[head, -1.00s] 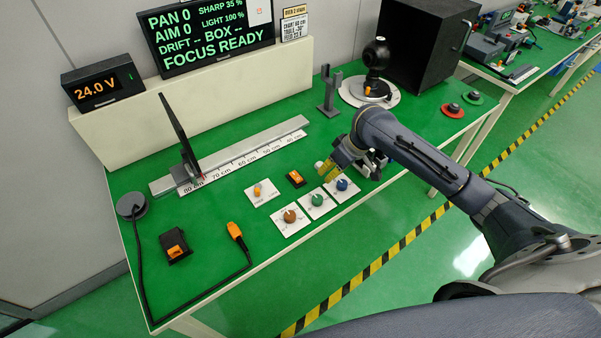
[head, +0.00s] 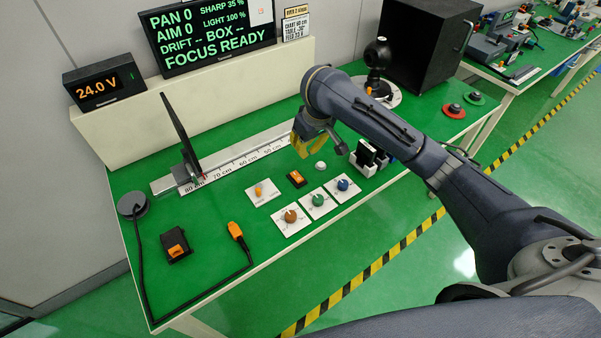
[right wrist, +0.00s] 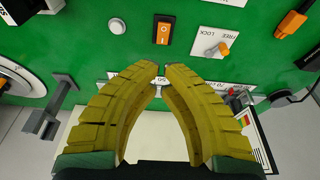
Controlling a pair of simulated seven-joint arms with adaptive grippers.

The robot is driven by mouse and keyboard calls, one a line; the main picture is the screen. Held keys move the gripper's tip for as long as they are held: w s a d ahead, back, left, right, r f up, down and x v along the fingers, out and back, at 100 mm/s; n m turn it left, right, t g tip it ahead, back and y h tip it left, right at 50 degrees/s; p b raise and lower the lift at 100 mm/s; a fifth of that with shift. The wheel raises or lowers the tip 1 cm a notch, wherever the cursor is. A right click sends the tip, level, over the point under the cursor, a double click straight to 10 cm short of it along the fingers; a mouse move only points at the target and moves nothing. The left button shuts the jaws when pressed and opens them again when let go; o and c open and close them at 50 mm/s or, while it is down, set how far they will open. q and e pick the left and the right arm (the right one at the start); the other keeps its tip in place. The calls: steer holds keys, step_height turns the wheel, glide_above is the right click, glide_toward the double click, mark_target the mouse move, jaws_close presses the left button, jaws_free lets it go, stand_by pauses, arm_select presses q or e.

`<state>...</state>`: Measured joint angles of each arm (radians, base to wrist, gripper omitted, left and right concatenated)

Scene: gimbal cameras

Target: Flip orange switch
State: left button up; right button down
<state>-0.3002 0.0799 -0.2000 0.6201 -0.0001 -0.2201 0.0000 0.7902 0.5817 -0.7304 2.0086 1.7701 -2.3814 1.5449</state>
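A small orange rocker switch (head: 297,178) in a black frame lies on the green bench top, behind the knob plates. In the right wrist view the orange switch (right wrist: 164,30) shows I and O marks, just beyond the fingertips. My right gripper (head: 304,151) hangs above the bench, behind and slightly right of the switch, apart from it. Its yellow fingers (right wrist: 162,70) curve together, tips almost meeting, with nothing between them. A second orange switch (head: 176,250) sits on a black box at the front left. My left gripper is out of view.
Plates with brown, green and blue knobs (head: 317,201) lie in front of the switch. A lever plate (head: 261,192) is left of it, a white button (head: 320,166) right. A ruler rail (head: 225,163) runs behind. An orange connector (head: 236,231) lies front left.

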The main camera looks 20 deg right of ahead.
mark_target(299, 176)
steer(key=x, duration=1.2)
steer(key=shift+s+d+f, duration=0.15)
steer(key=shift+s+f, duration=0.1)
steer(key=shift+f, duration=0.8)
